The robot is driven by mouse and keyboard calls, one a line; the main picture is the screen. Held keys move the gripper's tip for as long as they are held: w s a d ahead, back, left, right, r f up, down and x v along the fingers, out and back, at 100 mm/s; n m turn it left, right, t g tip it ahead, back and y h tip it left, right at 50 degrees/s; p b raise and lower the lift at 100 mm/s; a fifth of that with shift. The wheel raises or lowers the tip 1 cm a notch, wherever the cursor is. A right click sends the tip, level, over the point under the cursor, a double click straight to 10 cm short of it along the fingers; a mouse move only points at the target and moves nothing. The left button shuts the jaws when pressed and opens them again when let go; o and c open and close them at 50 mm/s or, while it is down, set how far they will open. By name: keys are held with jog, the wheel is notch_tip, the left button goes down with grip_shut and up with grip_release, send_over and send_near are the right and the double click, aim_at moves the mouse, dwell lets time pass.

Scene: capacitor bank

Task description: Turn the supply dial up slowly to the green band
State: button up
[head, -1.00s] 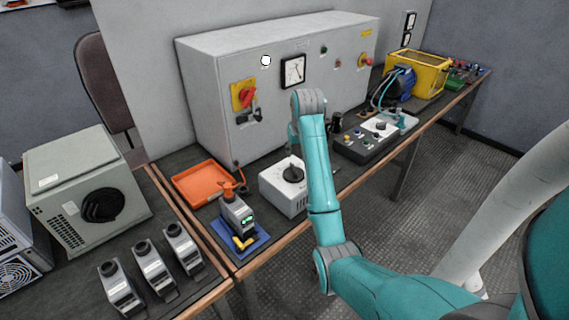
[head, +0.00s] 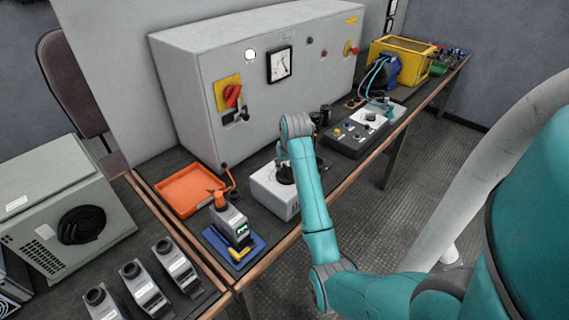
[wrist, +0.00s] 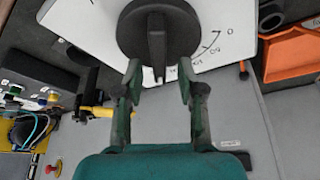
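The supply dial is a round black knob with a raised bar grip (wrist: 157,45) on a white box (head: 264,186). The wrist view shows its printed numbered scale to the right of the knob; I see no green band there. My gripper (wrist: 159,68) is open, its two fingers on either side of the bar's near end, with gaps visible. I cannot tell whether the fingertips reach the bar's depth. In the head view my arm hides most of the knob and gripper. A square meter (head: 280,64) is on the grey cabinet; its reading is too small to tell.
An orange tray (head: 170,201) and a handheld meter on a blue mat (head: 240,258) are left of the box. A dark control box (head: 343,146) is to its right. The grey cabinet (head: 185,95) stands behind. Open floor lies in front of the bench.

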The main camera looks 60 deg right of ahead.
grip_shut()
jog(key=shift+s+d+m+g, duration=0.15)
jog(key=shift+m+g, duration=0.35)
jog(key=shift+m, duration=0.7)
grip_release()
jog(key=shift+r+h, duration=0.1)
jog(key=shift+h, duration=0.2)
